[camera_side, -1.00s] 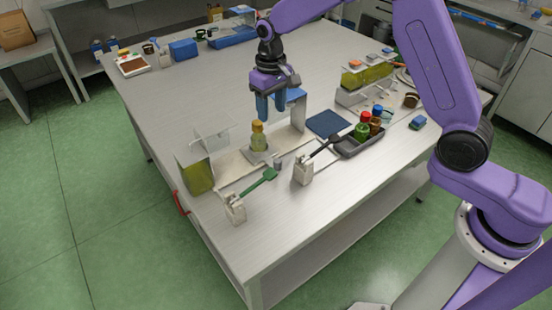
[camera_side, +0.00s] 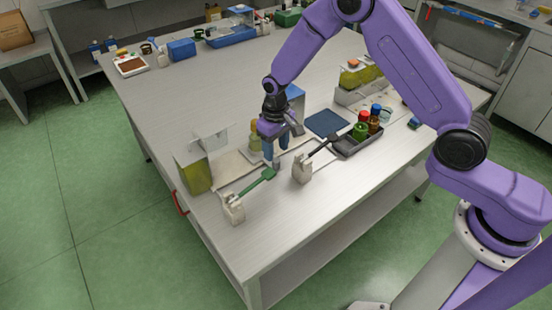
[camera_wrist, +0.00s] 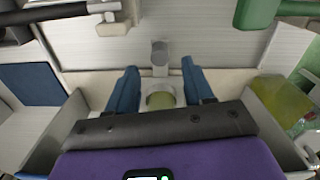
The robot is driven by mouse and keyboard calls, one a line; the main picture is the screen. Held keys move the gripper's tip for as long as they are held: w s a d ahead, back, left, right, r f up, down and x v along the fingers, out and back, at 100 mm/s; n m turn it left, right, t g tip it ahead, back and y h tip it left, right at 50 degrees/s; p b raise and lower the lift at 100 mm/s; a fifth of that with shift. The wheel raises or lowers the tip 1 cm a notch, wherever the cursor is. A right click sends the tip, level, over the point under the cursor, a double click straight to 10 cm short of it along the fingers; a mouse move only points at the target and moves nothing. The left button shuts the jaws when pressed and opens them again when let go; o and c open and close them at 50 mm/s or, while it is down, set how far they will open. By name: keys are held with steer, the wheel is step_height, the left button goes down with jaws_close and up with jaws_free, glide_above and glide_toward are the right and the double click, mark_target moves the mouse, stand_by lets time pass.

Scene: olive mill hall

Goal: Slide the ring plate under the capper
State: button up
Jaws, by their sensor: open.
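The ring plate (camera_wrist: 161,86) is a pale grey plate around the foot of a yellow-green bottle (camera_wrist: 160,100). A short stem joins it to a round grey knob (camera_wrist: 159,47). In the side view the bottle (camera_side: 255,135) stands upright with a yellowish top. My gripper (camera_wrist: 157,68) is open, its blue fingers on either side of the stem, apart from it. In the side view my gripper (camera_side: 276,158) is low by the knob. What I take for the capper, a blue block (camera_side: 295,95) on a grey frame, is partly hidden behind my wrist.
A green-handled lever (camera_side: 255,184) and a black-handled lever (camera_side: 322,150) stand on white blocks at the front. A black tray (camera_side: 358,146) holds capped bottles at right. A dark blue mat (camera_side: 327,122) lies behind it. A yellow-green container (camera_side: 195,174) stands at left.

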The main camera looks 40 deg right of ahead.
mark_target(276, 160)
steer(key=shift+f, duration=2.4)
jaws_close()
steer(key=d, duration=1.2)
steer(key=shift+d, duration=0.35)
